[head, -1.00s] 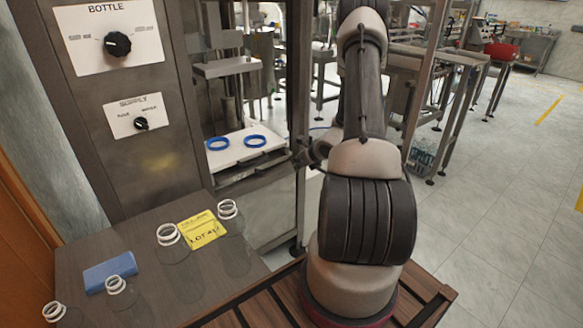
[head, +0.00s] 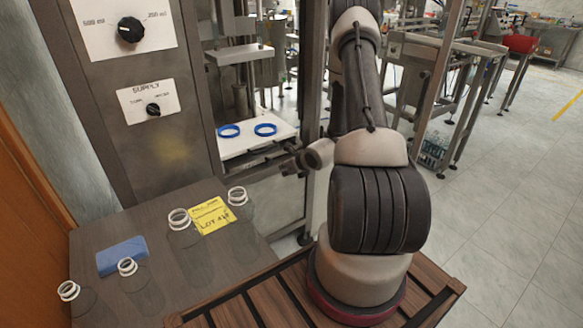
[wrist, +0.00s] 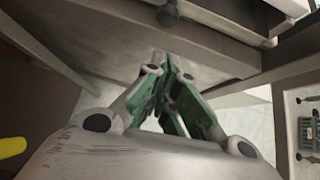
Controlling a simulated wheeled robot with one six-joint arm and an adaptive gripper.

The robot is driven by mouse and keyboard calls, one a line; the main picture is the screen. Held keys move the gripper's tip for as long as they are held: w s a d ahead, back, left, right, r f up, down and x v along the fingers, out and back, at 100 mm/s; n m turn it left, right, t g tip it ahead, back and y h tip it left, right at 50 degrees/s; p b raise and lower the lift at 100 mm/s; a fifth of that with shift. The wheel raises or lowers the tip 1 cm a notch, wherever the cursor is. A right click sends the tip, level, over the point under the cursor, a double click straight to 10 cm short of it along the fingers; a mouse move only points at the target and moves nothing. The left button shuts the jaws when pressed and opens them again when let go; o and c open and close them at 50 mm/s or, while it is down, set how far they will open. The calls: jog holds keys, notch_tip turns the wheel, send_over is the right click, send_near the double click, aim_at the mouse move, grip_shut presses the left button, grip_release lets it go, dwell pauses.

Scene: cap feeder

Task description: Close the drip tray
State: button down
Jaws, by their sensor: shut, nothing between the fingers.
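My gripper (wrist: 165,68) is shut and empty in the wrist view, its green-sided fingers pointing at a broad grey-brown metal panel (wrist: 90,35). A dark round knob (wrist: 167,14) stands out at the top of that view, beyond the fingertips. I cannot tell for certain whether this panel is the drip tray's front, or whether the fingers touch it. In the head view a white plate (head: 236,147) with two blue rings sits inside the machine, with a metal edge below it. My arm hides much of the area right of it, and the fingers are not clear there.
A dark table (head: 100,245) at the lower left holds several clear bottles, a blue block (head: 121,256) and a yellow lot card (head: 211,217). The machine's control panel (head: 130,35) stands behind it. A metal post (head: 312,90) rises beside my arm. Tiled floor (head: 500,190) is open at right.

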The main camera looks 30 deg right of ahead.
aim_at(271, 159)
jog(key=w, duration=0.1)
jog(key=w+f, duration=0.1)
jog(key=w, duration=0.3)
jog(key=shift+w+a+f, duration=0.15)
jog(key=shift+w+a, duration=0.05)
jog(key=shift+a, duration=0.05)
jog(key=w, duration=0.4)
jog(key=shift+w+a, duration=0.15)
jog(key=shift+w, duration=0.35)
jog(key=shift+r, duration=0.2)
